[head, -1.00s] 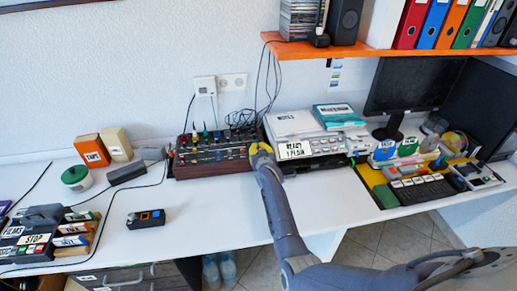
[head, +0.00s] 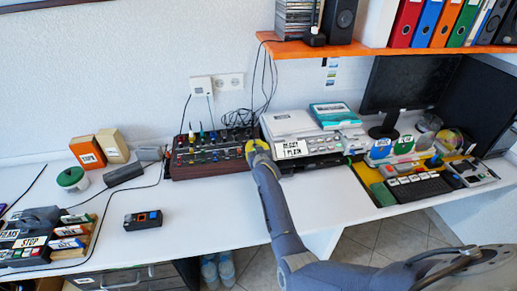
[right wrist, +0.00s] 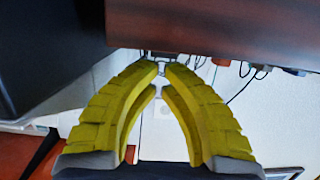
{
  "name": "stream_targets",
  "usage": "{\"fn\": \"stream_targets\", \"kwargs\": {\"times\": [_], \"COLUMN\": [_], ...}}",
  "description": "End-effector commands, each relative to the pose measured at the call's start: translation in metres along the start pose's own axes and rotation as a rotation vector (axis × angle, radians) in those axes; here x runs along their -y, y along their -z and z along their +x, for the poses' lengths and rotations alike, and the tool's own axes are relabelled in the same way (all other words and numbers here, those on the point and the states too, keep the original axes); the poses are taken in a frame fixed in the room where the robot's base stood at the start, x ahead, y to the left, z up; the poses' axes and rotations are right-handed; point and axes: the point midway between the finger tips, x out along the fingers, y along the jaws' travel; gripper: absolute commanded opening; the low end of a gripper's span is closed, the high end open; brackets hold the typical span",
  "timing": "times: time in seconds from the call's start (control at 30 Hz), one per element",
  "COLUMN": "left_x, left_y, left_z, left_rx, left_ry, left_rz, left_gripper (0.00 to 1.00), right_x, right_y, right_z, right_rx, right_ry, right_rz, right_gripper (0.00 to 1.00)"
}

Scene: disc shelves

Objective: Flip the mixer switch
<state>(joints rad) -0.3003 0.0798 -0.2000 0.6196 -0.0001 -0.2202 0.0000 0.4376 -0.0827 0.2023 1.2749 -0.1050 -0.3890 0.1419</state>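The mixer (head: 205,158) is a dark box with reddish-brown sides and rows of small knobs, standing on the white desk against the wall. Cables are plugged into its top. My right gripper (head: 257,149), with yellow fingers, is at the mixer's right end, between it and the printer-like device. In the right wrist view, the yellow fingertips (right wrist: 161,68) are almost together, with only a narrow gap and no object clearly held. A brown panel (right wrist: 220,25), likely the mixer's side, is close by them. The switch cannot be made out. My left gripper is not in view.
A grey device (head: 300,147) with labels and books on top stands just right of my gripper. An orange shelf (head: 400,49) hangs above right. A small black box (head: 143,220) lies on the front left desk. The desk before the mixer is clear.

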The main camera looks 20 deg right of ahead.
Motion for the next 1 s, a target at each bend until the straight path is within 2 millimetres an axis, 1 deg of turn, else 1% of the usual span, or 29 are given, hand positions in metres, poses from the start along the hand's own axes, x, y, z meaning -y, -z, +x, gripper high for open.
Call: {"fn": "stream_targets", "kwargs": {"times": [0.03, 0.13, 0.27, 0.6, 0.8, 1.0], "left_x": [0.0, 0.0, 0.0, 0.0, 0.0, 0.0], "left_y": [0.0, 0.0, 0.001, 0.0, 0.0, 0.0], "left_z": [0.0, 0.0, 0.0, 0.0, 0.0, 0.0], "left_rx": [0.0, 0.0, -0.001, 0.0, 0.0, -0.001], "left_ry": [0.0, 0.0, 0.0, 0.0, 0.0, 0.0], "left_rz": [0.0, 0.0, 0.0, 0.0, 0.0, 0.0], "left_gripper": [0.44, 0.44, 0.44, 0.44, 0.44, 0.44], "right_x": [0.003, 0.009, 0.008, 0.008, 0.008, 0.008], "right_y": [0.01, 0.029, 0.029, 0.037, 0.04, 0.041], "right_z": [0.0, -0.001, -0.02, -0.069, -0.088, -0.098], "right_rx": [-0.006, -0.007, -0.002, -0.004, -0.003, -0.002], "right_ry": [0.003, 0.01, 0.009, 0.01, 0.01, 0.01], "right_rz": [0.0, -0.001, -0.002, -0.002, -0.002, -0.002], "right_gripper": [0.0, 0.0, 0.0, 0.0, 0.0, 0.0]}}
